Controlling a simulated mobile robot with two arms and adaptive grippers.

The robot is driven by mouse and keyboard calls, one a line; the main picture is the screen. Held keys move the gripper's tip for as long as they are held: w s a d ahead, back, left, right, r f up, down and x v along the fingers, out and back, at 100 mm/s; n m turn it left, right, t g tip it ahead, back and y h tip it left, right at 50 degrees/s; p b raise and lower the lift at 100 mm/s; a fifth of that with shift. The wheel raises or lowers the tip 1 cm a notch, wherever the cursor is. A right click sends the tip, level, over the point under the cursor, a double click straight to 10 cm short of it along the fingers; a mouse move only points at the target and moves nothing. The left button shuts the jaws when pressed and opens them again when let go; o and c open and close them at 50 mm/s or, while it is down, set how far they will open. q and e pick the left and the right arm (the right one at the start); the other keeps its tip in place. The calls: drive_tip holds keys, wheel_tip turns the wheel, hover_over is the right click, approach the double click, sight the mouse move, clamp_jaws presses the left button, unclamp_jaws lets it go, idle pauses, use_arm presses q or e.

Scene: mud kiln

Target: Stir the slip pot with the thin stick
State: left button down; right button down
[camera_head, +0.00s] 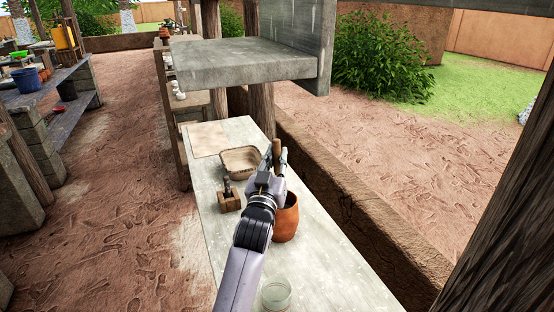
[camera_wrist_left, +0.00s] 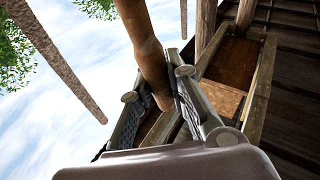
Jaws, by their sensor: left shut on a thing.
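My left gripper (camera_head: 278,162) is shut on the thin stick (camera_head: 277,147), a brown wooden rod whose upper end shows above the fingers. The stick also shows in the left wrist view (camera_wrist_left: 146,42), between the two fingers of the gripper (camera_wrist_left: 160,105). An orange-brown clay pot (camera_head: 286,224), which looks like the slip pot, stands upright on the pale table. The gripper and forearm cover part of the pot's rim. The stick's lower end is hidden, so I cannot tell whether it is inside the pot. My right gripper is not in view.
The pale table (camera_head: 335,272) also holds a glass jar (camera_head: 276,293) near the front, a small wooden block tool (camera_head: 229,200) left of the gripper and a shallow tray (camera_head: 240,151) behind. A grey slab shelf (camera_head: 245,60) overhangs the far end. A low mud wall (camera_head: 345,205) runs along the right.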

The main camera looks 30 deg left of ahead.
use_arm(q)
drive_tip(key=shift+f, duration=0.2)
drive_tip(key=shift+f+b, duration=0.3)
drive_tip(key=shift+f, duration=0.1)
idle(0.3)
drive_tip(key=c, duration=1.5)
unclamp_jaws()
drive_tip(key=shift+o, duration=0.2)
